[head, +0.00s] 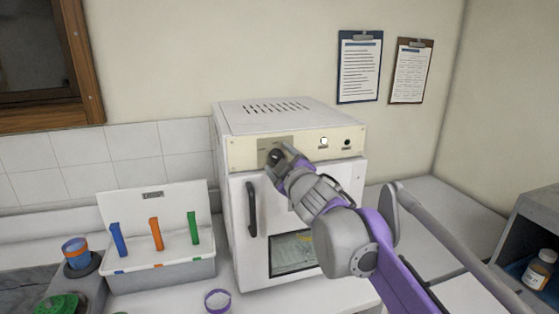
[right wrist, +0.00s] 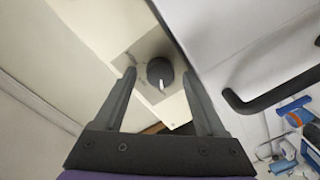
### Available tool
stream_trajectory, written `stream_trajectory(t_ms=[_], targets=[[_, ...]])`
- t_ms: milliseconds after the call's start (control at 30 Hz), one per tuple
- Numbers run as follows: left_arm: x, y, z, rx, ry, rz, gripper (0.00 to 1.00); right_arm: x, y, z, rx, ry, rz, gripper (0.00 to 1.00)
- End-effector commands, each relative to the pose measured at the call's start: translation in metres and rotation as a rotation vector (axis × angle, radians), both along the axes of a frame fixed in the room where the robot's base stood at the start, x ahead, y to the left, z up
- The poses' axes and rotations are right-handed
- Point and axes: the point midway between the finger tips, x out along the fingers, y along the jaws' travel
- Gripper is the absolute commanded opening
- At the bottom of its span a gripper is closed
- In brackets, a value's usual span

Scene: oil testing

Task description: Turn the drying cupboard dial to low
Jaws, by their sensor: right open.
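The drying cupboard (head: 239,232) is a white box with a cream control panel (head: 240,155) along its top front. Its dial (head: 275,156) is a black round knob on a grey plate at the panel's left, partly hidden by my right gripper (head: 283,157). In the right wrist view, the dial (right wrist: 160,72) shows a white pointer mark towards the bottom of the picture. The right gripper (right wrist: 158,76) is open, with a fingertip on each side of the dial and a visible gap at each. Plate markings are unreadable. My left gripper is out of view.
The cupboard's black door handle (head: 251,208) lies below the dial; it is also at the right in the wrist view (right wrist: 270,98). A bottle (head: 538,270) sits on a shelf at far right.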

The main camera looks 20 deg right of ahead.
Motion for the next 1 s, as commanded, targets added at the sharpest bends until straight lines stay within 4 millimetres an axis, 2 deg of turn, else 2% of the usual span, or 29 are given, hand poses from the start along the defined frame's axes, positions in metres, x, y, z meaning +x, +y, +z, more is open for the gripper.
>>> stream_trajectory(t_ms=[167, 400, 600, 800, 1000], targets=[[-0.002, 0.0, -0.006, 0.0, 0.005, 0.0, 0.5, -0.017, -0.001, -0.001, 0.0, 0.001, 0.0, 0.73], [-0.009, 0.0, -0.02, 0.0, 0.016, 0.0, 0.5, -0.063, -0.004, -0.001, 0.0, 0.002, -0.001, 0.73], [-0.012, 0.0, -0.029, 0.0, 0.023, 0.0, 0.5, -0.094, -0.006, 0.002, -0.001, 0.002, -0.001, 0.73], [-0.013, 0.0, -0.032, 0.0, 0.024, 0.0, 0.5, -0.107, -0.006, 0.004, 0.0, 0.0, 0.0, 0.73], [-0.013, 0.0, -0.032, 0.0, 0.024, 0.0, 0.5, -0.108, -0.006, 0.005, 0.0, 0.0, 0.0, 0.73]])
